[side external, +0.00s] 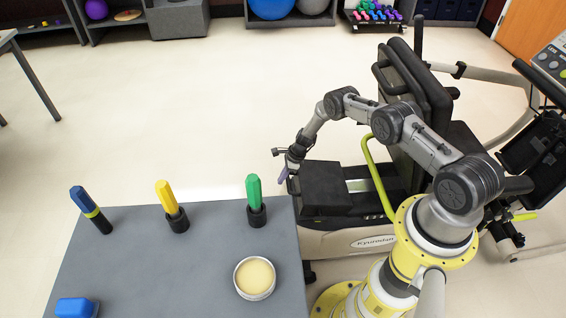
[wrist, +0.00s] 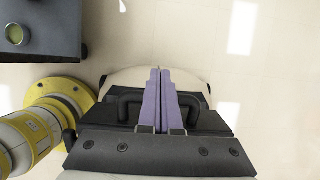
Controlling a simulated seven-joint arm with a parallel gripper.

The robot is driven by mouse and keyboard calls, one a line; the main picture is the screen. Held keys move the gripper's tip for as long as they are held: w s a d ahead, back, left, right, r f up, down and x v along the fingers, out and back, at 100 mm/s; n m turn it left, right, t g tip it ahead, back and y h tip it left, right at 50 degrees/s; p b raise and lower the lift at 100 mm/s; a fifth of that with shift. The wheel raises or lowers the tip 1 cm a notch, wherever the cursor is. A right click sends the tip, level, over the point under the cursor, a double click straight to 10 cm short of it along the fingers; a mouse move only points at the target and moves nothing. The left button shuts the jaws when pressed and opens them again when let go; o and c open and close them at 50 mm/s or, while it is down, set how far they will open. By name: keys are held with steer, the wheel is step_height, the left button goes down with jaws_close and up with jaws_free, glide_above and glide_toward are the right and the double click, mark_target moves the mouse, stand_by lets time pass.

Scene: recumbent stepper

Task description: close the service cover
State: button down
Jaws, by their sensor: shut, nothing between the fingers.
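The stepper's low base (side external: 345,241) stands right of the table, with a dark block-like panel (side external: 325,184) on top, which looks like the service cover. A pale strip shows just right of this panel. I cannot tell how far open the cover is. My gripper (side external: 284,176) is at the left end of the base, beside the panel, pointing down. Its purple fingers (wrist: 160,85) are together and hold nothing. In the wrist view they lie over the stepper's pale end (wrist: 125,76); contact with the panel cannot be made out.
A grey table (side external: 185,265) at the left carries blue, yellow and green upright pieces, a round tin (side external: 254,278) and a blue block (side external: 76,307). The stepper's seat (side external: 418,85) and a yellow-green bar (side external: 376,175) rise right of the panel. Floor beyond the table is clear.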

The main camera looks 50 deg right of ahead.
mark_target(288, 182)
step_height(288, 182, up, 9)
steer(key=s+d+r, duration=0.3)
steer(key=s+d, duration=0.3)
steer(key=d, duration=0.1)
steer(key=x, duration=1.2)
steer(key=shift+s+a+f, duration=0.1)
steer(key=shift+a+f, duration=0.1)
steer(key=shift+a, duration=0.1)
steer(key=shift+a+f, duration=0.1)
steer(key=shift+f, duration=0.15)
steer(key=shift+w+x, duration=0.1)
steer(key=shift+x, duration=1.05)
steer(key=shift+w+x, duration=0.15)
steer(key=shift+x, duration=1.05)
steer(key=shift+a+r, duration=0.1)
steer(key=shift+r, duration=0.05)
